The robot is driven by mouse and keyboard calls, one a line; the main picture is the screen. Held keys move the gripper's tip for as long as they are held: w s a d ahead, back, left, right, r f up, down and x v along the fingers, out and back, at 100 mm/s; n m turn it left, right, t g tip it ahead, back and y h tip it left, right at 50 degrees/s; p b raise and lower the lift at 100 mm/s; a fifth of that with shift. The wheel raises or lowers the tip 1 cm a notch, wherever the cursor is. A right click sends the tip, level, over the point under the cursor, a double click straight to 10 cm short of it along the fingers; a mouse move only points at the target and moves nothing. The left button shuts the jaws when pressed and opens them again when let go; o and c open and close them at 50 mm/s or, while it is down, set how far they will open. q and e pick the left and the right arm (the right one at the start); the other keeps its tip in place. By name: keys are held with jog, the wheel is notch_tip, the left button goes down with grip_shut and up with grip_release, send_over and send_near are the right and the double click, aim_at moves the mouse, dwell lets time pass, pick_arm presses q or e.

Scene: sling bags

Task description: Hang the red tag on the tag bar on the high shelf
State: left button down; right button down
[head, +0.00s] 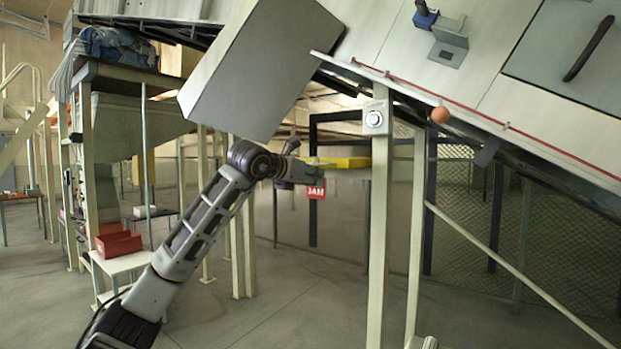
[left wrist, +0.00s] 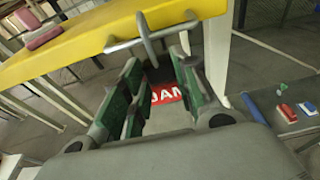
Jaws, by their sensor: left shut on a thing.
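The red tag (head: 316,191), with white letters reading "JAM", hangs below the fingers of my left gripper (head: 312,175) in the head view. In the left wrist view the tag (left wrist: 167,95) shows between the green-padded fingers of the left gripper (left wrist: 160,78), which is shut on it. A grey metal bar (left wrist: 122,44) runs along the front of the yellow high shelf (left wrist: 75,48), just beyond the fingertips. A thin grey hook-like piece (left wrist: 147,38) crosses the bar above the tag; whether it rests on the bar I cannot tell. My right gripper is not in view.
The yellow shelf (head: 345,162) is beside a pale post (head: 379,230) bearing a round dial (head: 374,118). A large sloping panelled structure (head: 450,60) hangs overhead. A red bin (head: 118,244) sits on a stand at left. Floor around the post is mostly clear.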

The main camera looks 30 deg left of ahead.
pick_arm(q)
jog(key=shift+f, duration=0.5)
jog(key=c, duration=1)
grip_release()
jog(key=shift+c, duration=0.2)
jog(key=o, duration=0.4)
jog(key=shift+s+b, duration=0.1)
jog(key=shift+b, duration=0.2)
jog(key=shift+f+b+v, duration=0.25)
jog(key=shift+b+v, duration=0.35)
jog(key=shift+v, duration=0.5)
jog(key=shift+f+b+v, duration=0.25)
jog(key=shift+b+v, duration=0.3)
jog(key=shift+v, duration=0.55)
jog(key=shift+f+b+v, duration=0.25)
jog(key=shift+b+v, duration=0.35)
jog(key=shift+v, duration=0.55)
jog(key=shift+s, duration=0.15)
